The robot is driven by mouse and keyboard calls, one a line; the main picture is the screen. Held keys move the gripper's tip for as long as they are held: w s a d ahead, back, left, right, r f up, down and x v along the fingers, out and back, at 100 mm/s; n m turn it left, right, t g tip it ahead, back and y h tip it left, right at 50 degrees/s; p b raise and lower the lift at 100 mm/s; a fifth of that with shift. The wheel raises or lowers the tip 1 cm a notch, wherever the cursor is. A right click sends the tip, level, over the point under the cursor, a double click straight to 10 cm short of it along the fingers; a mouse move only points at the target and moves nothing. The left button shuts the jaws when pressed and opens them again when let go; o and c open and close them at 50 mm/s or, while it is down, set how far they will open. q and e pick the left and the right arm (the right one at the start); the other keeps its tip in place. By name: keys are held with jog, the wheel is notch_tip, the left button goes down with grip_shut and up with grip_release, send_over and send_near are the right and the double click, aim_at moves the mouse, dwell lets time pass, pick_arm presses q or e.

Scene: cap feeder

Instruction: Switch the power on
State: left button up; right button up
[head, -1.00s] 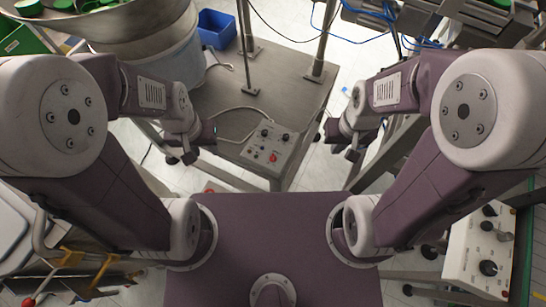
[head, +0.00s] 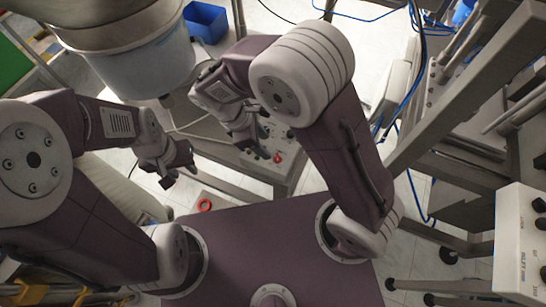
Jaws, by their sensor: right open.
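A pale control box (head: 292,147) with a red button and dark knobs lies on the grey metal table, in the middle of the head view. My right arm reaches across from the right and hides part of the box. My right gripper (head: 262,152) is open and empty, over the left part of the box, close to the red button (head: 278,158). I cannot tell whether it touches the box. My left gripper (head: 179,172) is open and empty, left of the table's near edge and away from the box. The power switch's position is too small to tell.
A large pale tub (head: 140,65) stands at the upper left, with a blue bin (head: 205,22) behind it. Metal frame beams (head: 470,85) fill the right. Another panel with knobs (head: 515,250) stands at the lower right. A red round thing (head: 205,205) sits low near the table.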

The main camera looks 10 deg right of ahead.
aim_at(277, 157)
jog(key=b+x, duration=0.1)
jog(key=x, duration=0.8)
jog(key=shift+w+a, duration=0.1)
jog(key=shift+w, duration=0.1)
grip_shut()
